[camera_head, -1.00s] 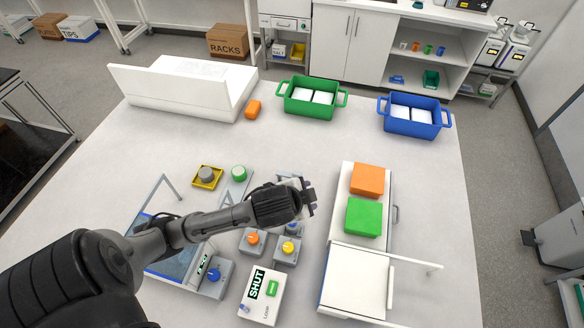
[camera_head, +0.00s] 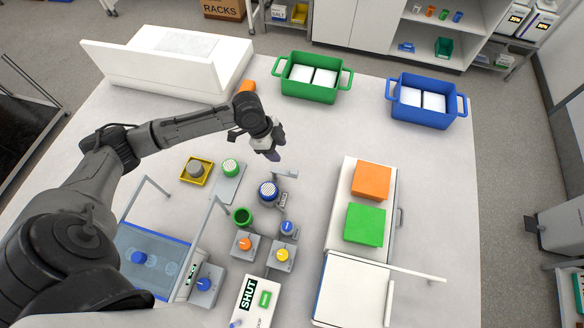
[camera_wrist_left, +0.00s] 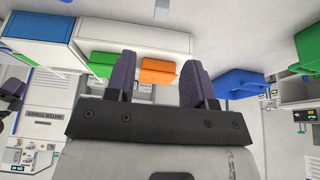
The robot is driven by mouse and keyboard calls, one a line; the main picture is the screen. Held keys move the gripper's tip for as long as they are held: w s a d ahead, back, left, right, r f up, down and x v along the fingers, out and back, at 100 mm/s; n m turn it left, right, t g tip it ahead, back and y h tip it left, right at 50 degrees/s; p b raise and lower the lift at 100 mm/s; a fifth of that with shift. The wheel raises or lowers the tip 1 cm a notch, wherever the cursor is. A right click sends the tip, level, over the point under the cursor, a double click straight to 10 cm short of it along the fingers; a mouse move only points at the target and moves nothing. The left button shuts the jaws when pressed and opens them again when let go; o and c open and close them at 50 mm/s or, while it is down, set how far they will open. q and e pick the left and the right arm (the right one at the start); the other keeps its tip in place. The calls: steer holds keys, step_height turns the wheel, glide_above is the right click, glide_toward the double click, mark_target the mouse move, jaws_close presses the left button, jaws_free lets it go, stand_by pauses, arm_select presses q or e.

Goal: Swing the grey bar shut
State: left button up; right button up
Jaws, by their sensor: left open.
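My right gripper is in neither view.
Knob boxes (camera_head: 282,254) and a green cup (camera_head: 242,216) stand nearer me. A blue-framed glass-lidded bath (camera_head: 128,238) stands at left, a white cabinet (camera_head: 350,290) at right. Green (camera_head: 292,92) and blue (camera_head: 404,117) crates stand at the back. The worktop between bar and crates is clear.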

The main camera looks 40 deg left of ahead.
mark_target(293, 171)
arm_select(q)
steer(key=p+x, duration=0.1)
steer(key=x, duration=1.2)
steer(key=shift+f, duration=0.15)
steer(key=shift+c, duration=0.2)
jaws_close()
